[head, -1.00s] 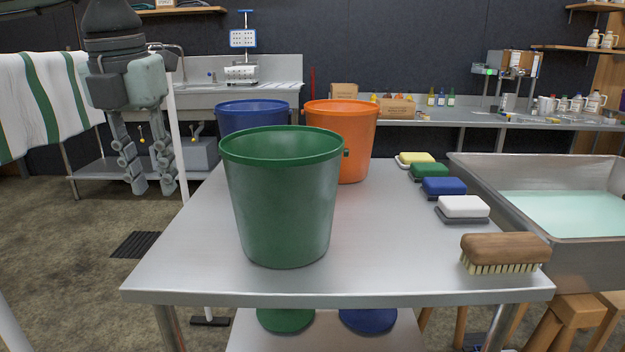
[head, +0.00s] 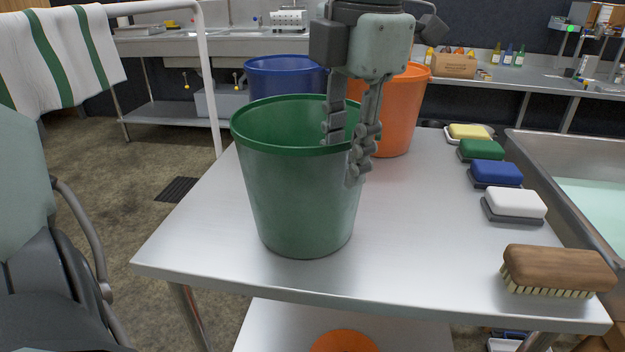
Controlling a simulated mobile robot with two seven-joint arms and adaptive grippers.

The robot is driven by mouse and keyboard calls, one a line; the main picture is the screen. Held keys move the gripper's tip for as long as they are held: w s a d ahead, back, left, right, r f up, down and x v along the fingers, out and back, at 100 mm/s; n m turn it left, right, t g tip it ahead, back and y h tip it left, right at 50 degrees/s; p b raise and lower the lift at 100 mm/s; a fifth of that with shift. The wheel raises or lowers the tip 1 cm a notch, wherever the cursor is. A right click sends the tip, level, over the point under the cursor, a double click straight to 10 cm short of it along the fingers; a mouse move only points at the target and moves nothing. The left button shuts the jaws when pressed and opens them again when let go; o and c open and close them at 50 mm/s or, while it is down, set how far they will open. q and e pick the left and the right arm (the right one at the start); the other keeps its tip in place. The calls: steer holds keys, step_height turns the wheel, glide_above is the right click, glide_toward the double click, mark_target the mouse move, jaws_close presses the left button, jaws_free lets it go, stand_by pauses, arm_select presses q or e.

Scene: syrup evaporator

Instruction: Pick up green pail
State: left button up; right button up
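The green pail (head: 300,200) stands upright on the steel table (head: 420,250), left of its middle. I cannot tell whether either finger touches the pail.
A blue pail (head: 285,72) and an orange pail (head: 400,105) stand behind the green one. Several coloured sponges, including a white one (head: 515,202), and a wooden brush (head: 560,268) line the right side, beside a steel basin (head: 565,175). The table's front middle is clear.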

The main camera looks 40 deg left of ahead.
mark_target(340, 184)
arm_select(q)
steer(key=f, duration=0.5)
steer(key=shift+w+a+f, duration=0.15)
steer(key=shift+a+f, duration=0.05)
steer(key=shift+a, duration=0.2)
jaws_close()
